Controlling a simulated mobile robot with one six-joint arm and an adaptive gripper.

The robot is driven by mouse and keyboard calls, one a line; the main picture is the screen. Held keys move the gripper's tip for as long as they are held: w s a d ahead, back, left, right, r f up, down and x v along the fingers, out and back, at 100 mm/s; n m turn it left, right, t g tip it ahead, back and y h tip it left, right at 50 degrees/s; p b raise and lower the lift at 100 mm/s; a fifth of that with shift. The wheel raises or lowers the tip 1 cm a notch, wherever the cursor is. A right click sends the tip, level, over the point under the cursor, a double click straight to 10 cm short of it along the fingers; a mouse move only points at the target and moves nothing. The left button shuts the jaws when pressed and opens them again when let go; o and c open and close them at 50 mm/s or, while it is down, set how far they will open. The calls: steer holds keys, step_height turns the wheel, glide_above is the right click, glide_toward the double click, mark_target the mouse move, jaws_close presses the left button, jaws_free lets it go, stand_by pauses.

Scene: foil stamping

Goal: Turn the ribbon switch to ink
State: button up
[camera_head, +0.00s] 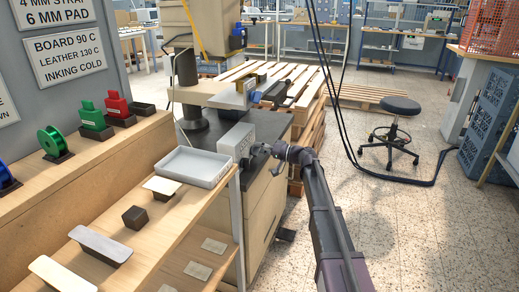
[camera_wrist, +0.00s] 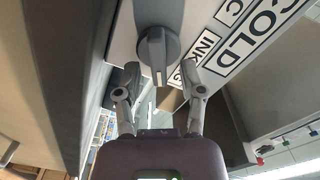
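The ribbon switch is a round grey knob with a raised bar handle (camera_wrist: 157,50) on a pale panel, in the upper middle of the wrist view. The bar runs up and down in that picture. My gripper (camera_wrist: 160,74) is open, with one finger on each side of the bar's lower end. A gap shows on both sides, and I cannot tell how deep the fingers reach. In the head view my gripper (camera_head: 259,150) is at the right side of a pale control box (camera_head: 236,141); the knob there is mostly hidden by the gripper.
Black-lettered labels (camera_wrist: 245,40) reading "COLD" and partly "INK" lie right of the knob. A grey tray (camera_head: 193,167) stands on the wooden shelf left of the box. The stamping press (camera_head: 188,95) stands behind it. A stool (camera_head: 398,106) and open floor are to the right.

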steer(key=shift+d, duration=0.2)
steer(key=v, duration=1.1)
steer(key=shift+s+d, duration=0.15)
steer(key=shift+d, duration=0.15)
steer(key=s+a+f+g+h, duration=0.1)
steer(key=s+f+g+h, duration=0.3)
steer(key=s+f+h, duration=0.75)
steer(key=s+d+f+m+g+h, duration=0.1)
steer(key=s+d+f+h, duration=0.25)
steer(key=s, duration=0.65)
steer(key=s+d+f+m+g+h, duration=0.15)
steer(key=s+d+f, duration=0.3)
steer(key=s, duration=0.55)
step_height(320, 180, up, 32)
steer(key=p, duration=3.1)
steer(key=shift+s+d+n, duration=0.25)
steer(key=shift+d+n, duration=0.1)
steer(key=shift+d, duration=0.15)
